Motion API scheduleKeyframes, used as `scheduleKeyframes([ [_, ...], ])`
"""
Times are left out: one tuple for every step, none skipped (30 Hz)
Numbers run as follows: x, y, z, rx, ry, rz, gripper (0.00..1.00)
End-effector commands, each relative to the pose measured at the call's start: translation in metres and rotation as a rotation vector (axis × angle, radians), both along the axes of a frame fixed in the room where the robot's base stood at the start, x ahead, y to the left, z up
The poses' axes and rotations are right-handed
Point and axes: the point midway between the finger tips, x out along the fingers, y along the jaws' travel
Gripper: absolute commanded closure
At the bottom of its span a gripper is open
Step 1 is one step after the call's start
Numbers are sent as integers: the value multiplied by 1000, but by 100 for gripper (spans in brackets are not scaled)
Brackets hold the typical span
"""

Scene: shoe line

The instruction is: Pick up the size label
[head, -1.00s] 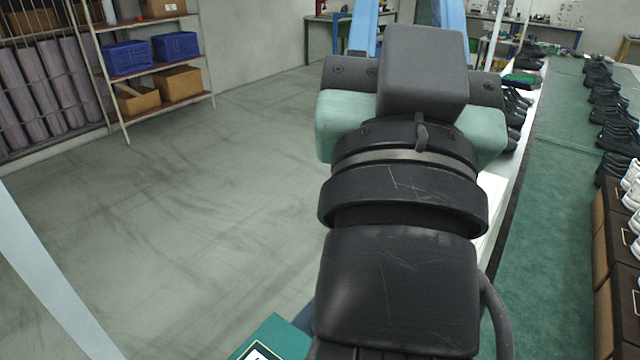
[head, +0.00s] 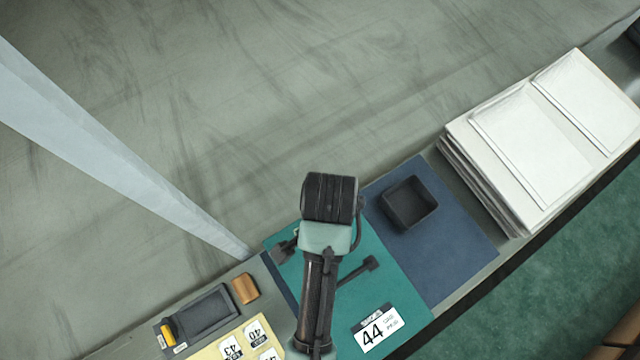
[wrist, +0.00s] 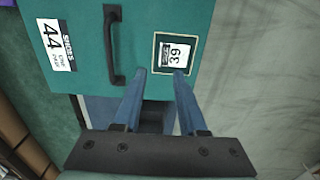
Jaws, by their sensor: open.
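A small white size label marked 39 (wrist: 175,56) lies in a dark framed square on a green surface (wrist: 135,15). My gripper (wrist: 159,72) is open and empty, its two blue fingers pointing at this label's near side. A larger white label marked 44 (wrist: 56,45) lies on the same green surface, beyond a black handle (wrist: 113,45). In the head view the 44 label (head: 378,330) shows at the front of the green surface (head: 400,290). My arm hides the gripper's fingertips and most or all of the 39 label there.
A blue mat (head: 450,240) with a black tray (head: 409,203) lies right of the green surface. A white stack (head: 530,150) stands farther right. A yellow sheet (head: 205,350) with several size labels and a dark tray (head: 205,315) are at left. A pale post (head: 110,130) rises at left.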

Motion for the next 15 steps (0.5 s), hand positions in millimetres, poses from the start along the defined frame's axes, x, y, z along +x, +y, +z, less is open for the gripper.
scheduleKeyframes([
  [-1,0,-9,0,3,0,59],
  [-1,0,-14,0,4,0,59],
  [0,0,-19,0,1,1,59],
  [0,0,-23,0,1,1,59],
  [0,0,-26,-1,-1,1,59],
  [0,0,-29,-1,-1,1,59],
  [1,0,-31,-1,-2,1,59],
  [1,0,-32,-1,-2,1,59],
  [1,0,-34,-2,-3,2,59],
  [1,-1,-35,-1,-2,2,59],
  [1,-1,-37,-1,-2,1,59],
  [2,-1,-41,-1,-2,1,59],
  [2,-1,-44,-1,-1,1,59],
  [2,-2,-48,-1,-1,1,59],
  [2,-2,-53,-1,-1,1,59],
])
